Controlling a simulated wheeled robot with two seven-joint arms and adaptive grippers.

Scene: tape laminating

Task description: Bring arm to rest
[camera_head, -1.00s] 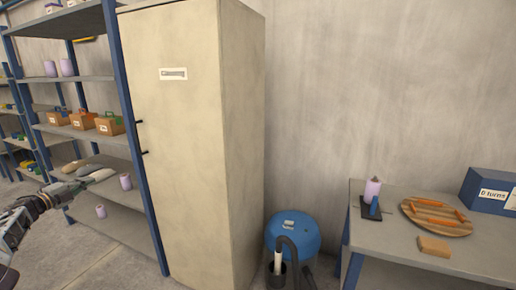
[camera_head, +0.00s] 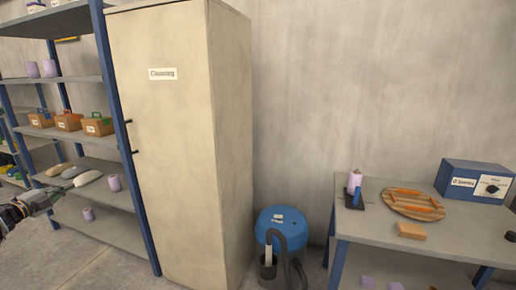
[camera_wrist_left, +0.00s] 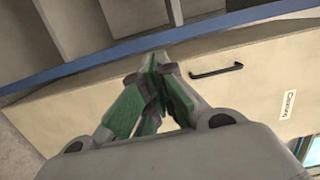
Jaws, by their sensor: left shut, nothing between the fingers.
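My left gripper (camera_head: 62,190) reaches in from the left edge of the head view, in front of the shelf rack, with only its end part showing. In the left wrist view its green-padded fingers (camera_wrist_left: 157,62) are shut against each other with nothing between them. The tall beige cabinet labelled Cleaning (camera_wrist_left: 240,85) lies beyond the fingers, with a black handle (camera_wrist_left: 216,70) near their tips. Whether the fingers touch anything cannot be told, but a gap seems to show. My right gripper is in neither view.
The shelf rack (camera_head: 110,165) with boxes and jars stands left of the cabinet (camera_head: 180,120). A blue vacuum (camera_head: 283,222) stands on the floor between cabinet and workbench (camera_head: 370,228). The bench carries a round wooden board (camera_head: 400,208), a sponge-like block (camera_head: 411,230) and a blue box (camera_head: 460,177).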

